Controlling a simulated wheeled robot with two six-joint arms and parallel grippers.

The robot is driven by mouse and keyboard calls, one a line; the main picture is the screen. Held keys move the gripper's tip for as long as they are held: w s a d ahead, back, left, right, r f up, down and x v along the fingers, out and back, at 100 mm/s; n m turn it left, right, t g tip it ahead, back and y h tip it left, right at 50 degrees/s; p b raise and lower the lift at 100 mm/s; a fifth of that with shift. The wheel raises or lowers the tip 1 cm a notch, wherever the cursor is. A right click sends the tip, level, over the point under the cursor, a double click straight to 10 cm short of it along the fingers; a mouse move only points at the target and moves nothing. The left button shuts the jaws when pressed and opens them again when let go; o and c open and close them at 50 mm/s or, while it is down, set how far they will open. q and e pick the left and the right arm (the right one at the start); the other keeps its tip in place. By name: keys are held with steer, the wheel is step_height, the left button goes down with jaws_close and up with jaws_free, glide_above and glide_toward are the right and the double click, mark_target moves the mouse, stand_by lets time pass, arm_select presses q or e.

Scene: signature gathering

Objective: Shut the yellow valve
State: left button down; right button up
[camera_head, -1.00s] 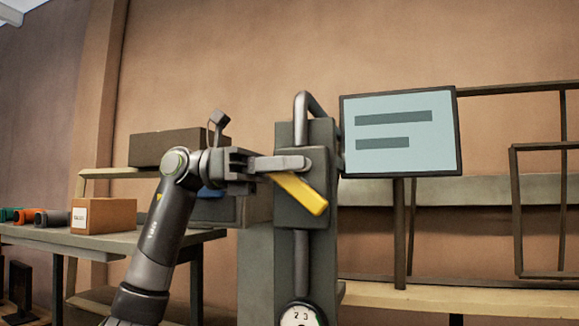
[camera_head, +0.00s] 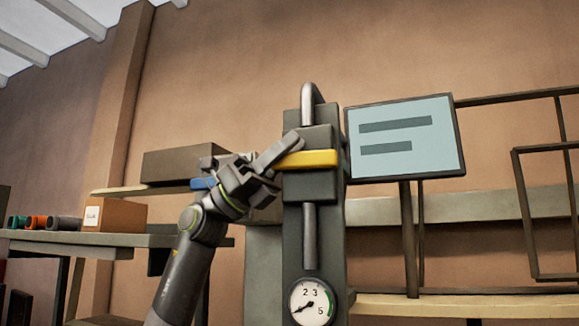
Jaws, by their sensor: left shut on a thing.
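The yellow valve handle (camera_head: 308,159) lies nearly level across the front of a grey valve block (camera_head: 309,186) on an upright post. A vertical pipe runs above and below the block. My left gripper (camera_head: 277,157) comes in from the left and is shut on the left part of the yellow handle, its fingers tilted up to the right. The gripper hides the handle's left end. A round gauge (camera_head: 311,301) sits below on the same post, its needle pointing to the lower left. My right gripper is not in view.
A screen (camera_head: 405,139) with two dark bars stands right of the post. A cardboard box (camera_head: 115,215) and several coloured cylinders (camera_head: 37,222) rest on a table at left. A metal frame (camera_head: 548,212) stands at right.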

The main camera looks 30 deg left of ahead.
arm_select(q)
steer(key=shift+f+h+b, duration=0.1)
steer(key=shift+h+b, duration=0.25)
steer(key=shift+h, duration=0.05)
steer(key=shift+t, duration=0.3)
steer(key=c, duration=1.6)
jaws_free()
steer(key=shift+a, duration=0.1)
